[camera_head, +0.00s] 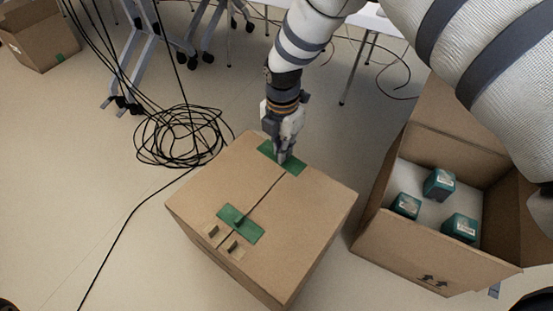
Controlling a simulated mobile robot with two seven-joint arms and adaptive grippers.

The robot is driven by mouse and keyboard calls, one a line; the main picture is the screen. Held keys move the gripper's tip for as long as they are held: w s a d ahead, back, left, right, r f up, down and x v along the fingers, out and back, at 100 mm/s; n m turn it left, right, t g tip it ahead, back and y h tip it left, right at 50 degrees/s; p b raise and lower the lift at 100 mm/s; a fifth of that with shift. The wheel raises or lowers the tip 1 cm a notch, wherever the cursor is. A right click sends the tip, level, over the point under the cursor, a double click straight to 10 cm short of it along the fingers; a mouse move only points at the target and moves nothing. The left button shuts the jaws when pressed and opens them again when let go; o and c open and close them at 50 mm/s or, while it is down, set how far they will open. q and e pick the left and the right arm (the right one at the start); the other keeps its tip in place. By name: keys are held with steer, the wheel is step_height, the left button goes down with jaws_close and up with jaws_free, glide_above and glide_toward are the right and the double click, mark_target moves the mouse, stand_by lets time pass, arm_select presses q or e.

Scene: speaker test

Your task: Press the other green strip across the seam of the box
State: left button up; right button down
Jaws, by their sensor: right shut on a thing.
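A closed brown cardboard box (300,225) stands on the floor in the middle of the head view, with a dark seam (266,193) running across its top. One green strip (240,224) lies across the seam near the front edge. The other green strip (293,163) is at the far end of the seam, partly hidden by my right gripper. My right gripper (281,157) points down at this far strip, its fingers closed and touching or almost touching it. How firmly the strip lies on the box there cannot be told. My left gripper is not in view.
An open cardboard box (420,256) at the right holds 3 small teal boxes (439,184). A coil of black cable (182,135) lies on the floor behind left. Another carton (38,40) stands far left. Table legs and wheeled stands are at the back. Floor at left front is mostly clear.

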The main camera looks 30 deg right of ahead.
steer(key=shift+w+d+f+n, duration=0.25)
steer(key=shift+w+f+n, duration=0.15)
steer(key=shift+w, duration=0.05)
steer(key=b, duration=0.3)
glide_toward(281, 173)
steer(key=s+a+f, duration=0.1)
steer(key=s, duration=0.1)
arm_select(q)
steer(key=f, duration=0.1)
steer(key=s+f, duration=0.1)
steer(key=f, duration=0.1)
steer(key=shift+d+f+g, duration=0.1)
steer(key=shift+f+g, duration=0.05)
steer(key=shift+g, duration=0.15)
arm_select(e)
steer(key=shift+w+f, duration=0.15)
steer(key=shift+w, duration=0.15)
steer(key=shift+f, duration=0.15)
arm_select(q)
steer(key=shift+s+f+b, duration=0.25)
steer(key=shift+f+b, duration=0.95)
steer(key=shift+b, duration=0.3)
arm_select(e)
steer(key=shift+f, duration=2.75)
steer(key=c, duration=1.6)
jaws_free()
steer(key=shift+s, duration=0.1)
steer(key=shift+c, duration=0.2)
